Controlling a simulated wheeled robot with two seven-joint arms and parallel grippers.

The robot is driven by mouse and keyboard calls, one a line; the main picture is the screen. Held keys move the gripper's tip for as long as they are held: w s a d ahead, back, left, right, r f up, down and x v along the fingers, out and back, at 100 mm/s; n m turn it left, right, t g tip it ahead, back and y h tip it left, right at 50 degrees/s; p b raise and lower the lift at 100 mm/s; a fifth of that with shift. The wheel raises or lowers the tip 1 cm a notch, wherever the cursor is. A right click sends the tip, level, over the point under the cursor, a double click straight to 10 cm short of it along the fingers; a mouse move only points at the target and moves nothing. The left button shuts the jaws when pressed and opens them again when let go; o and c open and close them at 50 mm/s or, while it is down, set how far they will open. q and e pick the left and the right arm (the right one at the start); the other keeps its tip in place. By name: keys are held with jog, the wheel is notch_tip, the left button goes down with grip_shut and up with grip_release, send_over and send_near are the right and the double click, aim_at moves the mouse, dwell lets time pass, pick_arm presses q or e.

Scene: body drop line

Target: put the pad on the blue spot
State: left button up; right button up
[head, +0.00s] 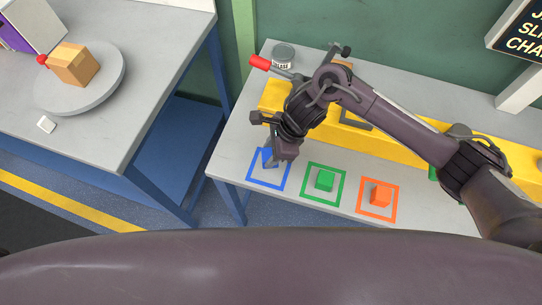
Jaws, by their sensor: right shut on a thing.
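The blue spot is a blue square outline (284,183) at the left front of the grey table. My right gripper (271,154) is over this outline, pointing down, shut on a small blue block-like pad (267,160). The fingers hide much of the pad. It appears inside the outline, but I cannot tell whether it touches the table. My left gripper is not in view.
A green block (324,180) and an orange block (381,195) sit in their own coloured outlines to the right. A yellow beam (390,146) runs behind. A can (283,55) stands at the back. The left table holds a round plate (108,90) with a cardboard box (73,64).

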notch_tip(320, 180, down, 3)
jog(key=shift+f+p, duration=0.2)
jog(key=shift+p, duration=0.15)
jog(key=shift+f, duration=0.55)
jog(key=o, duration=1)
